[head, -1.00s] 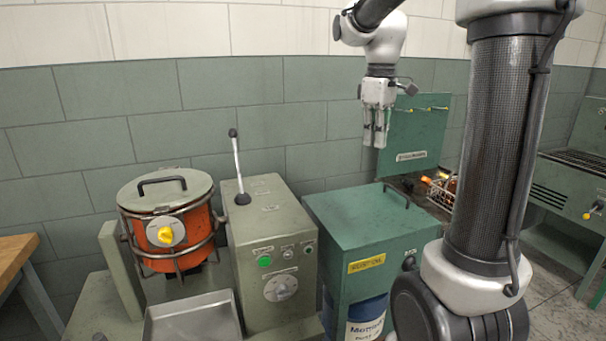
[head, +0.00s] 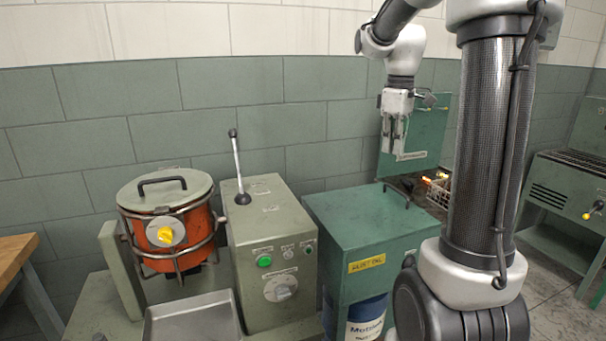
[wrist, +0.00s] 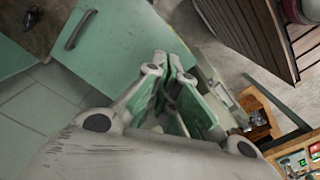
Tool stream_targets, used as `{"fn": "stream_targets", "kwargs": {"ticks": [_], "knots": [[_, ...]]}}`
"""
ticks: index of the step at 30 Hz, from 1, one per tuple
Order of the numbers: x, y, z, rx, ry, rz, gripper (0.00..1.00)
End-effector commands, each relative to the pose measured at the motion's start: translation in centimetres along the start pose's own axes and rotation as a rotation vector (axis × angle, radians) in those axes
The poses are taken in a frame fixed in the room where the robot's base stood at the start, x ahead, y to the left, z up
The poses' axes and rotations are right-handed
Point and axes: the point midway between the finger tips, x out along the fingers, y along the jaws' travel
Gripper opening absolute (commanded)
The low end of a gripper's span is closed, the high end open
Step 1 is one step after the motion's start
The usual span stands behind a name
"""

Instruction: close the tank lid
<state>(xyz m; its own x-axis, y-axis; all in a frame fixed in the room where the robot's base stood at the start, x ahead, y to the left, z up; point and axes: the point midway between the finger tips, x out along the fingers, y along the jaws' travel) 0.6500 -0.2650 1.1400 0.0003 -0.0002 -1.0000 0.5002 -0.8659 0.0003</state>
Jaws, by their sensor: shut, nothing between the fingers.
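A green panel (head: 427,130) stands upright behind the green cabinet in the head view, with a small pale label near its lower edge. It looks like the raised tank lid, but its hinge is hidden. My gripper (head: 393,150) hangs in front of the panel's left part, fingers down and shut with nothing between them. I cannot tell whether it touches the panel. The gripper also shows in the wrist view (wrist: 178,65). The green cabinet (head: 345,215) has a flat top with a dark handle (head: 397,194), below my gripper in the picture. The handle also shows in the wrist view (wrist: 80,30).
A wire basket (head: 438,192) with glowing orange bits sits right of the cabinet, partly behind my column. An orange pot (head: 175,235) and a control box (head: 270,240) with an upright lever (head: 237,165) stand to the left. A blue drum (head: 366,318) is under the cabinet top.

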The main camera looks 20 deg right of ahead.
Motion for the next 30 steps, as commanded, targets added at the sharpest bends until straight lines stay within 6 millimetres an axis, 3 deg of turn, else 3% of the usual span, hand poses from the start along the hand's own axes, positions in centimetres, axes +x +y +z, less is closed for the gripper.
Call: {"fn": "stream_targets", "kwargs": {"ticks": [18,30], "knots": [[3.4,4.2,2.4,0.002,-0.001,-0.001,0.00],[3.7,4.5,2.6,0.000,-0.001,-0.001,0.00]]}}
